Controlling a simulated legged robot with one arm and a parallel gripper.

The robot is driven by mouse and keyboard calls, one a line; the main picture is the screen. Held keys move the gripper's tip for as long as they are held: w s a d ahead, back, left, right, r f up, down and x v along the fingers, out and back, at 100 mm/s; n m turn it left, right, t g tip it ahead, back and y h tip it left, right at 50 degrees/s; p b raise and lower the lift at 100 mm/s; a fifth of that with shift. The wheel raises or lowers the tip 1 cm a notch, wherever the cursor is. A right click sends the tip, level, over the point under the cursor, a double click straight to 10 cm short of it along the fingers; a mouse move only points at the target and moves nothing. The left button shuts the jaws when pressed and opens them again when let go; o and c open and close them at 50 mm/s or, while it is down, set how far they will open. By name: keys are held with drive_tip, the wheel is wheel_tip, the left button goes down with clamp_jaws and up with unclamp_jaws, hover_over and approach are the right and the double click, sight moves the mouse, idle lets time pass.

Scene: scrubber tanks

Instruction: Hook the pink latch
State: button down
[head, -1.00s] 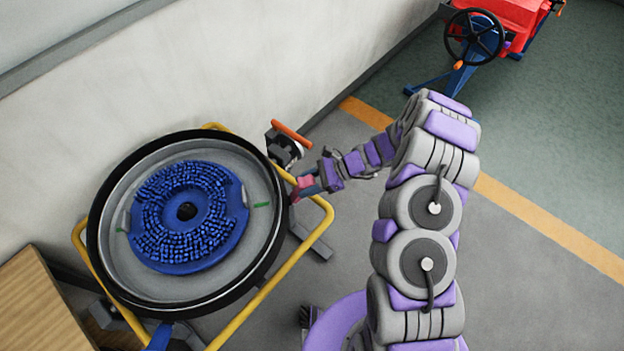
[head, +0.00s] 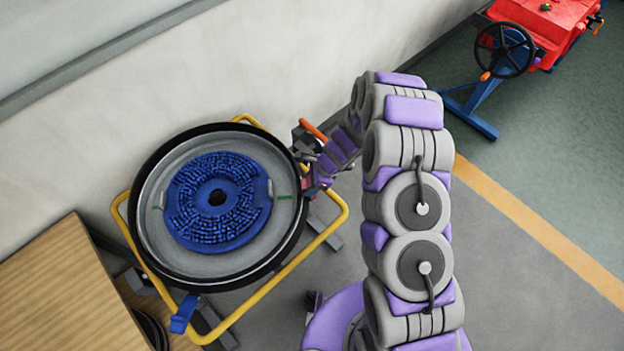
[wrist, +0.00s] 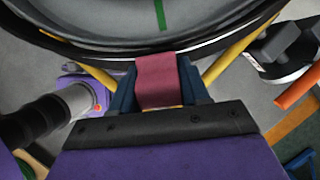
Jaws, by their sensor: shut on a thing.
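The pink latch (wrist: 157,78) is a flat strap at the tank's edge in the wrist view. My gripper (wrist: 157,96) is shut on it, with a dark blue finger on each side. The strap's upper end meets the black tank rim (wrist: 95,48); whether it is hooked there cannot be told. In the head view my gripper (head: 311,187) is at the right side of the round scrubber tank (head: 148,205), small and partly hidden by my arm. A blue latch (head: 183,314) hangs at the tank's lower left.
A yellow tube frame (head: 337,226) surrounds the tank. A dark fitting with an orange handle (head: 314,130) stands close beyond my gripper. A wooden surface (head: 65,300) is at lower left. A red machine (head: 545,30) stands far right. Grey floor (head: 510,270) at right is clear.

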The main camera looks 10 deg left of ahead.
drive_tip(key=shift+w+d, duration=0.15)
drive_tip(key=shift+d, duration=0.1)
idle(0.3)
drive_tip(key=c, duration=0.6)
unclamp_jaws()
drive_tip(key=shift+d, duration=0.15)
drive_tip(key=shift+c, duration=0.2)
drive_tip(key=shift+r+p, duration=0.3)
drive_tip(key=shift+r, duration=0.25)
drive_tip(key=v, duration=1.6)
drive_tip(key=shift+r+p, duration=0.15)
drive_tip(key=shift+p, duration=0.3)
